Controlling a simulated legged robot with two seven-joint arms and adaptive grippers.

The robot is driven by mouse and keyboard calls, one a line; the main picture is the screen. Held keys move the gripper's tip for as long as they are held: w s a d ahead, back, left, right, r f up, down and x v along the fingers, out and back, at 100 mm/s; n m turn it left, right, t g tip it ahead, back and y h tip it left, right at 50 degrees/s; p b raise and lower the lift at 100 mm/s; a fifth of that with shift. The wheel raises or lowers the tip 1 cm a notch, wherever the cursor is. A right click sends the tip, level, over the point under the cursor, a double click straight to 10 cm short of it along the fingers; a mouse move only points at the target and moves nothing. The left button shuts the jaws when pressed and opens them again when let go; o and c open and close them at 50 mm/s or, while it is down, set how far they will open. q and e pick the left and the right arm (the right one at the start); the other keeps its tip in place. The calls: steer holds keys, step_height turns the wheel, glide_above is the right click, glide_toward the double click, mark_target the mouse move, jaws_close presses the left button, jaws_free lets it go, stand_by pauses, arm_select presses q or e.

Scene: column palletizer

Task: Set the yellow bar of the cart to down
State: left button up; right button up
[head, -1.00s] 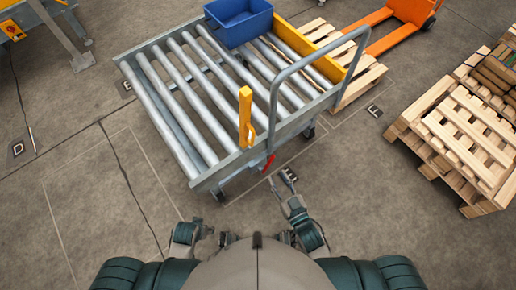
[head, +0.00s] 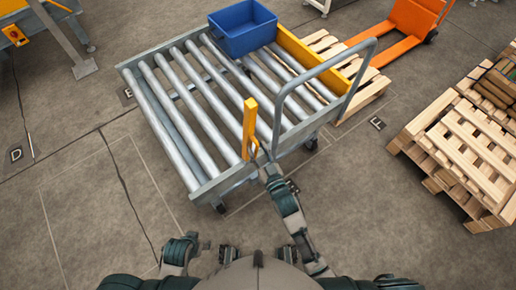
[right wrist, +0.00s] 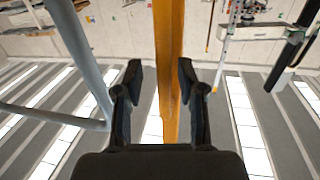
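The cart (head: 213,180) is a grey roller cart with a tube handle. Its yellow bar (head: 250,120) stands upright at the near side, left of the handle. My right gripper (head: 262,163) is at the near side of the cart, close to the bar's lower part. In the right wrist view the gripper (right wrist: 160,85) is open, and the yellow bar (right wrist: 168,45) runs between its two fingers in the picture with gaps at both sides. I cannot tell how deep the bar sits between them. My left gripper (head: 203,245) is low at the left, away from the cart; its fingers are too small to read.
A blue bin (head: 242,27) sits on the far rollers beside a yellow end board (head: 302,56). The cart's tube handle (head: 322,70) rises right of the bar. Wooden pallets (head: 465,145) stand at the right, an orange pallet jack (head: 395,40) behind. The near floor is clear.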

steer(key=shift+w+a, duration=0.25)
steer(key=shift+a, duration=0.55)
steer(key=shift+d, duration=0.7)
jaws_close()
steer(key=shift+a, duration=0.15)
steer(key=shift+a+r, duration=0.1)
